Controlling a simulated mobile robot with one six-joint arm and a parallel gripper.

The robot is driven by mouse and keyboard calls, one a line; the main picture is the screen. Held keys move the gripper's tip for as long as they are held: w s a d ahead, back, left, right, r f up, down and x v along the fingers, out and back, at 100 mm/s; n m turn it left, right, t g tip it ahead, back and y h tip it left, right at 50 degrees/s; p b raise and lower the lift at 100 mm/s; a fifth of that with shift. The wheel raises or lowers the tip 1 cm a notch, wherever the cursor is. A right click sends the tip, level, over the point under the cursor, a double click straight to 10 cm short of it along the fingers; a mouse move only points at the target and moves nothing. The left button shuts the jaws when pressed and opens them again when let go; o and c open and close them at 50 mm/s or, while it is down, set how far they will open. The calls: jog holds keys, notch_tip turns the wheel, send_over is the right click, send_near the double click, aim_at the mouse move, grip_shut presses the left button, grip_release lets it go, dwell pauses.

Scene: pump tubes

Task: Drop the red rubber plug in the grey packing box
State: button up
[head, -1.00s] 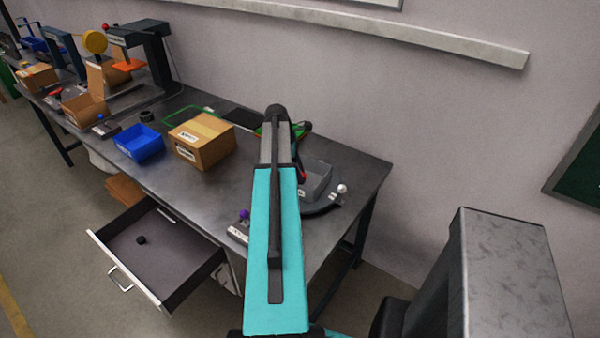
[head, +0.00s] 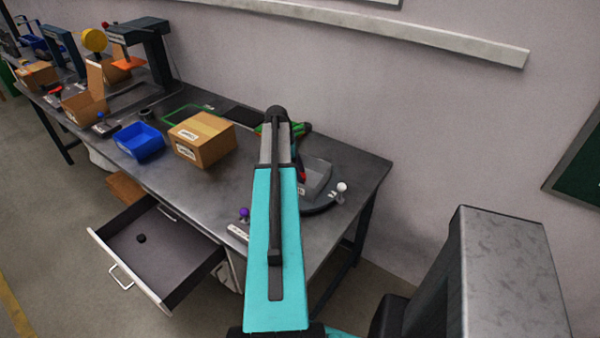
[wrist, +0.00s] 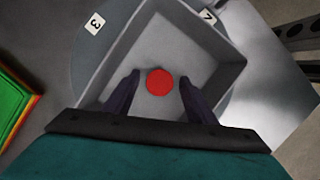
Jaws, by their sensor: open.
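The red rubber plug (wrist: 159,81) is a round red disc. It lies on the floor of a square grey tray (wrist: 233,78) in the wrist view. My gripper (wrist: 158,86) is open, with one dark finger on each side of the plug and a gap on both sides. The tray sits on a round grey base marked with numbers. In the head view the tray (head: 321,176) is partly hidden behind my arm. I cannot make out a separate grey packing box; this tray is the only grey open container I can tell.
A taped cardboard box (head: 203,140) and a blue bin (head: 139,141) stand left of my arm. An open cardboard box (head: 84,108) is farther left. A drawer (head: 150,250) is pulled out below the table.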

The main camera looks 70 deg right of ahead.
jog(key=shift+r, duration=0.2)
jog(key=b+v, duration=0.3)
jog(key=v, duration=0.9)
dwell(0.9)
jog(key=shift+w, duration=0.1)
